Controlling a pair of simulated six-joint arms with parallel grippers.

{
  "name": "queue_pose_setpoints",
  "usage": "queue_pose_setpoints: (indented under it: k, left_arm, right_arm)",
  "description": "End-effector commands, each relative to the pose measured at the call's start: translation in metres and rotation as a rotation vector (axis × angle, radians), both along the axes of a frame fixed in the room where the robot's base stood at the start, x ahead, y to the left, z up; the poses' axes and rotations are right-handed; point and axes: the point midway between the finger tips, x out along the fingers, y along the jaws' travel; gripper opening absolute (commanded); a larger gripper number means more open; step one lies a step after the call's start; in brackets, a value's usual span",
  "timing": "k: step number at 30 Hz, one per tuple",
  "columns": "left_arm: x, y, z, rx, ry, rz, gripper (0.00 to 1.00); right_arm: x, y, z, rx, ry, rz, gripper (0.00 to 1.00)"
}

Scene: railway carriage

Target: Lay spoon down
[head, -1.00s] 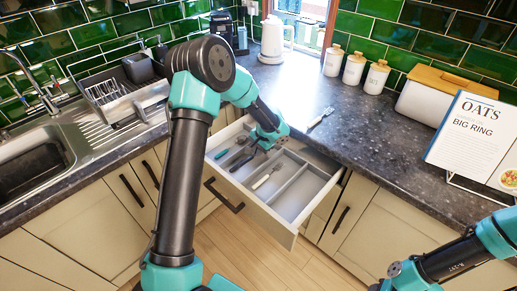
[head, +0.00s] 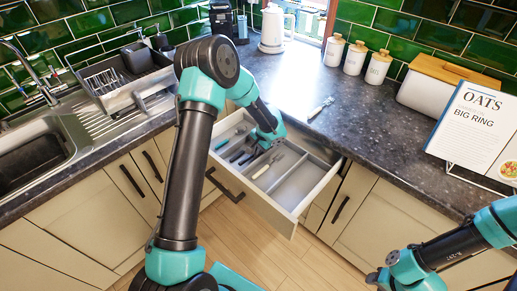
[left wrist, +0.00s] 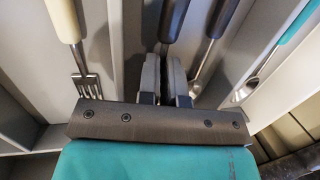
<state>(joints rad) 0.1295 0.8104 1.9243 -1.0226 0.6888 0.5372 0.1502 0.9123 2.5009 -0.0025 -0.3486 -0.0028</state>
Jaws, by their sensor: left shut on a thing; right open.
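My left gripper (head: 254,149) is down in the open drawer (head: 300,205), over its cutlery compartments. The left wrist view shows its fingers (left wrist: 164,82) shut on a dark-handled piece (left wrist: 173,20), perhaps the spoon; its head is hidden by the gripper. Just right of it lies another dark-handled piece with a metal neck (left wrist: 222,20). Farther right, beyond a divider, is a teal-handled spoon (left wrist: 294,26). A cream-handled fork (left wrist: 66,20) lies in the compartment to the left. My right gripper (head: 376,279) is at the lower right, open and away from the drawer.
Another utensil (head: 320,108) lies on the dark worktop (head: 370,150) behind the drawer. A recipe book on a stand (head: 475,135) and a bread bin (head: 445,88) are at right. The drawer's right compartment (head: 298,184) looks empty. A dish rack (head: 125,85) stands at left.

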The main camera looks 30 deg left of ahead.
Motion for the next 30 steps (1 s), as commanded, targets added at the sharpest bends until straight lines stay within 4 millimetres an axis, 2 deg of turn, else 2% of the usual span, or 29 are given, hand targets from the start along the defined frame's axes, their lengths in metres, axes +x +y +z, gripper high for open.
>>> queue_pose_setpoints:
  k: [2, 3, 12, 23, 30]
  left_arm:
    - [0.000, 0.000, 0.000, 0.000, 0.000, 0.000, 0.00]
    - [0.000, 0.000, 0.000, 0.000, 0.000, 0.000, 0.09]
    - [0.000, 0.000, 0.000, 0.000, 0.000, 0.000, 0.36]
    - [0.001, -0.001, 0.005, 0.001, -0.001, -0.001, 0.36]
    - [0.003, -0.008, 0.033, 0.000, -0.004, -0.002, 0.36]
  right_arm:
    - [0.000, 0.000, 0.000, 0.000, 0.000, 0.000, 0.43]
    - [0.000, 0.000, 0.000, 0.000, 0.000, 0.000, 0.43]
    - [0.000, 0.000, 0.000, 0.000, 0.000, 0.000, 0.43]
    - [0.000, 0.000, 0.000, 0.000, 0.000, 0.000, 0.43]
    - [0.000, 0.000, 0.000, 0.000, 0.000, 0.000, 0.43]
